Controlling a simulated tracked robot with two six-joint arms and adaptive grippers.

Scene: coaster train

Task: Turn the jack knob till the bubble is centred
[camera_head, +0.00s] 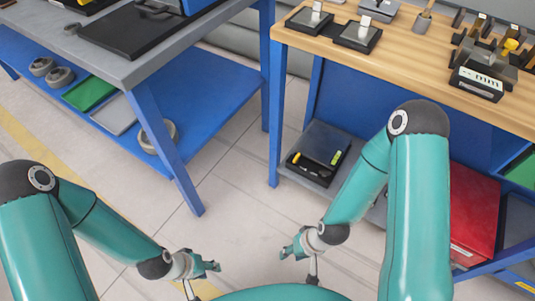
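I cannot make out a jack knob or a bubble for certain in the head view. A dark tray (314,170) on the lower shelf of the wooden bench holds a grey plate and small yellow-green pieces, too small to identify. My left gripper (207,267) hangs over the floor at the bottom, left of centre. My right gripper (291,249) hangs over the floor to its right, in front of the wooden bench. Neither gripper touches any bench, and I see nothing held. Their fingers are too small to tell open from shut.
A wooden-topped bench (395,52) on the right carries black fixtures (357,35) and a black box with a dial (476,84). A red case (474,215) stands beneath it. A grey-topped blue bench (110,70) is at left. The floor (235,185) between them is clear.

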